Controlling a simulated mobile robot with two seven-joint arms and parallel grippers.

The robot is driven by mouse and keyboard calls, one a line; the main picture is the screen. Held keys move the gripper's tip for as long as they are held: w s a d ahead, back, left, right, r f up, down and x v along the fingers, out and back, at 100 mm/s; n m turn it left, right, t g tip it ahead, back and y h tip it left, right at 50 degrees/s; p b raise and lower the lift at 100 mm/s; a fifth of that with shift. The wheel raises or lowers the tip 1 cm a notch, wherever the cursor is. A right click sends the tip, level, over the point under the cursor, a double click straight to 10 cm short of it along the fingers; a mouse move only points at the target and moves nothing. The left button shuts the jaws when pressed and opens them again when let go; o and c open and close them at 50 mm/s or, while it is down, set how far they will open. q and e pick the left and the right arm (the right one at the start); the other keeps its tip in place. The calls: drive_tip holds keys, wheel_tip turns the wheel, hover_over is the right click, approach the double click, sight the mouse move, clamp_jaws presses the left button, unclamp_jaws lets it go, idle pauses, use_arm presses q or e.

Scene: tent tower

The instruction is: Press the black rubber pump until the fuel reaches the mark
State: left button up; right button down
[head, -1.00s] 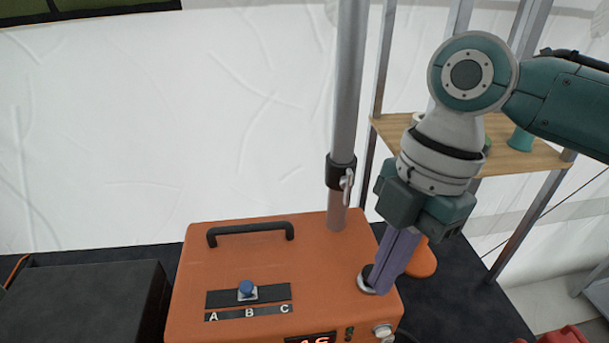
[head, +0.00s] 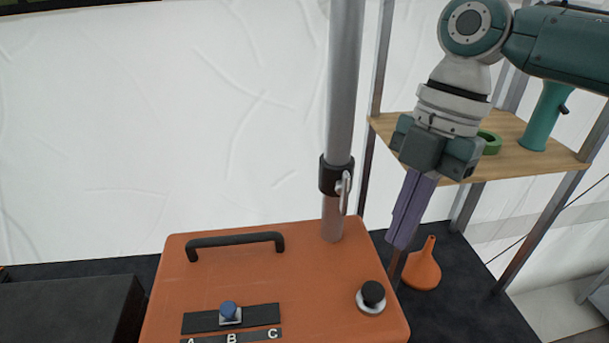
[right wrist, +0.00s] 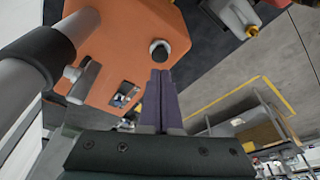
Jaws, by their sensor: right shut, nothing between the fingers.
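The black rubber pump (head: 373,293) is a round knob in a light metal ring on the right part of the orange box's top (head: 290,275). It also shows in the right wrist view (right wrist: 160,50), just beyond my fingertips. My right gripper (head: 401,246) is shut and empty, its purple fingers together, pointing down. It is above and behind the pump, apart from it. The fingers also show in the right wrist view (right wrist: 160,75). The fuel and its mark cannot be made out. My left gripper is not in view.
A blue knob (head: 229,311) sits on a strip lettered A, B, C. A black handle (head: 236,243) and grey pole (head: 340,120) rise from the box. An orange funnel (head: 423,268) stands behind right. A wooden shelf (head: 500,165) holds green items. A dark case (head: 65,310) lies left.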

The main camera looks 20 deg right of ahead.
sight(379, 284)
drive_tip(key=b+x, duration=0.4)
drive_tip(key=x, duration=0.1)
drive_tip(key=shift+f, duration=0.2)
drive_tip(key=shift+s+a+f+b, duration=0.1)
drive_tip(key=shift+a+f+b, duration=0.1)
drive_tip(key=shift+f+b, duration=0.4)
drive_tip(key=shift+r, duration=0.1)
drive_tip(key=shift+d+b+x, duration=0.2)
drive_tip(key=shift+b+x, duration=0.5)
drive_tip(key=shift+x, duration=0.3)
drive_tip(key=shift+d+r, duration=0.1)
drive_tip(key=shift+d, duration=0.2)
drive_tip(key=shift+w+d+r, duration=0.25)
drive_tip(key=shift+d, duration=0.35)
drive_tip(key=shift+w+d+r, duration=0.2)
drive_tip(key=shift+w+d, duration=0.1)
drive_tip(key=shift+d, duration=0.3)
